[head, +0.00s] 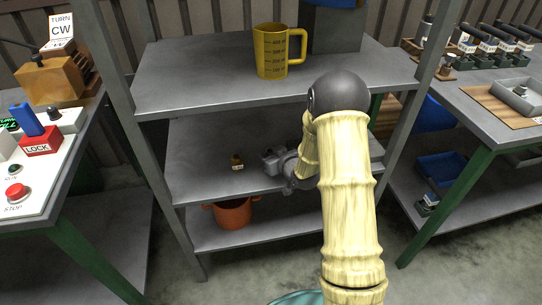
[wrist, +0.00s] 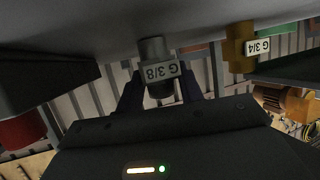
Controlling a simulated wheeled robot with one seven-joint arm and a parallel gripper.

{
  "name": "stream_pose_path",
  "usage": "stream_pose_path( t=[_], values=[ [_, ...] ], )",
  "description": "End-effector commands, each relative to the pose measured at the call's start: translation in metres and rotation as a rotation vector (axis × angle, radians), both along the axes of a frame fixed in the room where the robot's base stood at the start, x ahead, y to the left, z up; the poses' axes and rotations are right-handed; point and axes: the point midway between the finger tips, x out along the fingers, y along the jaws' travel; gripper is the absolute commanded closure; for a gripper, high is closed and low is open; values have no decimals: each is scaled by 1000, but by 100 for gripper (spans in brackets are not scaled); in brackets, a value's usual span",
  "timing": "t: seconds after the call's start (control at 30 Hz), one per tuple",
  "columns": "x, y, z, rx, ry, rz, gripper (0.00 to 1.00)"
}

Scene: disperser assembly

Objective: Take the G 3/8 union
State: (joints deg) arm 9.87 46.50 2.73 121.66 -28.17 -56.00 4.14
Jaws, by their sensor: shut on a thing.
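The G 3/8 union is a grey metal fitting with a white label (wrist: 158,70), upside down in the wrist view. It sits between the two dark fingers of my gripper (wrist: 160,92), which is shut on it. In the head view my gripper (head: 272,158) is at the middle shelf (head: 205,180), reaching in from the right; the union cannot be made out clearly there. Whether the union touches the shelf or is raised I cannot tell. A brass G 3/4 fitting (wrist: 238,48) stands apart beside it, and also shows on the shelf in the head view (head: 237,162).
The upper shelf (head: 190,85) is close above my gripper and carries a yellow measuring jug (head: 272,52). An orange pot (head: 233,214) is on the lower shelf. Shelf posts stand on both sides. A control panel (head: 38,165) is left, a workbench (head: 475,100) right.

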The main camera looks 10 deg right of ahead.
Motion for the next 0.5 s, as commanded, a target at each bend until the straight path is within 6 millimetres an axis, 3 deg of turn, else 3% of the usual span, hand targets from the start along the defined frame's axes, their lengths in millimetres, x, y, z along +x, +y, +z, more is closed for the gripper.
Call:
stream_pose_path(
  t=[0.5],
  values=[
    [1,0,88,0,-5,1,91]
  ],
)
